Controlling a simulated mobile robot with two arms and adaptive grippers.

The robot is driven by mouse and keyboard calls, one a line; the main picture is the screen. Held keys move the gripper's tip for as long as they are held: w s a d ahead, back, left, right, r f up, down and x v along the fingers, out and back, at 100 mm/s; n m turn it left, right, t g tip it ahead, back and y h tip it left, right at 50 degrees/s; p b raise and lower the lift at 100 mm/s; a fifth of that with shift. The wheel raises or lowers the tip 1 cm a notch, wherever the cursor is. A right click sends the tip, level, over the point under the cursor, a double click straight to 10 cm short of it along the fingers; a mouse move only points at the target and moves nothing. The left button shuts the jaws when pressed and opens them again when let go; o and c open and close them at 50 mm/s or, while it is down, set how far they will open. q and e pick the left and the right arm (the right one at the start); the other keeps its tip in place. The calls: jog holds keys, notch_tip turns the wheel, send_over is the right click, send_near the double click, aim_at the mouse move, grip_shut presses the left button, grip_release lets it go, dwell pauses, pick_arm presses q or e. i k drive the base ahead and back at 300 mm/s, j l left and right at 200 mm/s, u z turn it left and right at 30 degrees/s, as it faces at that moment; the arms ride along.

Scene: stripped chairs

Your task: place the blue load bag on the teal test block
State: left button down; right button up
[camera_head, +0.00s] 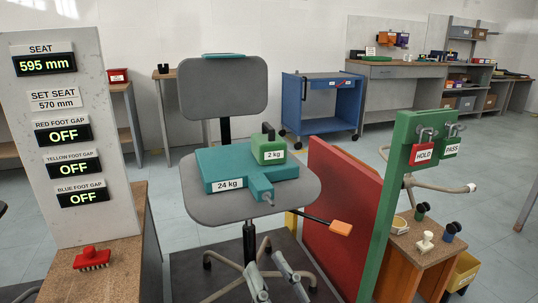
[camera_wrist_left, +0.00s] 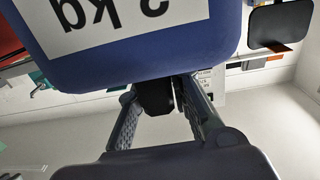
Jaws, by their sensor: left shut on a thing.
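The teal test block (camera_head: 225,163), labelled 24 kg, lies on the grey chair seat (camera_head: 205,207). A green 2 kg block (camera_head: 268,151) with a dark handle stands on the teal block, toward its right side. The blue load bag (camera_wrist_left: 130,65) fills the top of the left wrist view; its white label is upside down and cut off by the edge. My left gripper (camera_wrist_left: 158,97) is shut on the bag's black handle. Neither it nor the bag shows in the head view. My right gripper (camera_head: 275,281) is at the bottom of the head view, its fingers apart and empty, below the seat.
A red panel (camera_head: 340,215) and a green post (camera_head: 393,200) with HOLD and PASS tags stand right of the chair. An orange-tipped lever (camera_head: 341,228) juts out under the seat. A display board (camera_head: 75,140) and a red brush (camera_head: 91,259) are left. A blue cart (camera_head: 320,103) stands behind.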

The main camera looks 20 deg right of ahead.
aim_at(224, 164)
jog(key=i+l+z, duration=0.1)
jog(key=l, duration=0.4)
jog(key=l+z, duration=0.1)
jog(key=l, duration=0.35)
jog(key=i+l+z, duration=0.1)
jog(key=l, duration=0.35)
jog(key=i+l+z, duration=0.1)
jog(key=l, duration=0.35)
jog(key=i, duration=0.1)
